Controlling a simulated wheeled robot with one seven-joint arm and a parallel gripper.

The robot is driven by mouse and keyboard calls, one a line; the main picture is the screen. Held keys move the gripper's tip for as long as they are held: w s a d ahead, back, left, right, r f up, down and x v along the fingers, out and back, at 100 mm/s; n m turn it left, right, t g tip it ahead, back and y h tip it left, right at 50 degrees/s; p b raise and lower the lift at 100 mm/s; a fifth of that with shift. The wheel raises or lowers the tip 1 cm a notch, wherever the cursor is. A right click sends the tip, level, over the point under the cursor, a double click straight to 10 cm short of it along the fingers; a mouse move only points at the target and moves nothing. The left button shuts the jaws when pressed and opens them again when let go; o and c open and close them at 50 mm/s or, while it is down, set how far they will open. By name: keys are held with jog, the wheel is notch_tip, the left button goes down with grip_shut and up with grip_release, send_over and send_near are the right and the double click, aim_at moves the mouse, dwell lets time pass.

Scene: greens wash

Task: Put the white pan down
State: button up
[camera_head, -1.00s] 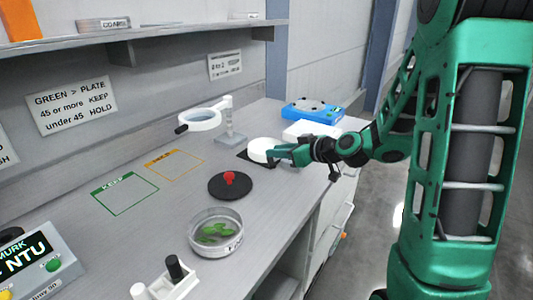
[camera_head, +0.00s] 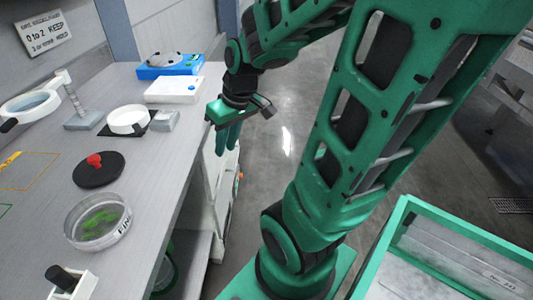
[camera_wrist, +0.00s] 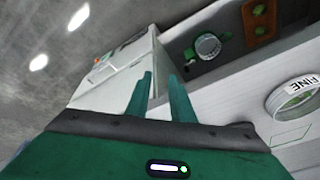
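The white pan (camera_head: 128,118), a shallow round dish with a pale rim, sits flat on a dark square pad (camera_head: 108,131) on the grey bench, beside a small grey block (camera_head: 164,120). My gripper (camera_head: 228,145) hangs with its green fingers pointing down, off the bench's right edge and to the right of the pan. In the wrist view, my two fingers (camera_wrist: 160,76) stand apart with a gap between them and nothing held. The pan is not clearly visible in the wrist view.
A red-knobbed dark disc (camera_head: 99,169) and a clear dish of greens (camera_head: 98,221) stand nearer on the bench. A white box (camera_head: 174,91) and a blue device (camera_head: 170,66) stand behind the pan. A ring-shaped magnifier (camera_head: 31,106) is at left. Open floor lies right of the bench.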

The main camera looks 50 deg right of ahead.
jog(key=s+d+r+m+g, duration=0.2)
jog(key=s+m, duration=0.3)
jog(key=s, duration=0.8)
jog(key=shift+s+r+m+g+h, duration=0.15)
jog(key=shift+s+m+g+h, duration=0.15)
jog(key=shift+g, duration=0.4)
jog(key=shift+w, duration=0.1)
jog(key=shift+w+f, duration=0.25)
jog(key=shift+w, duration=0.4)
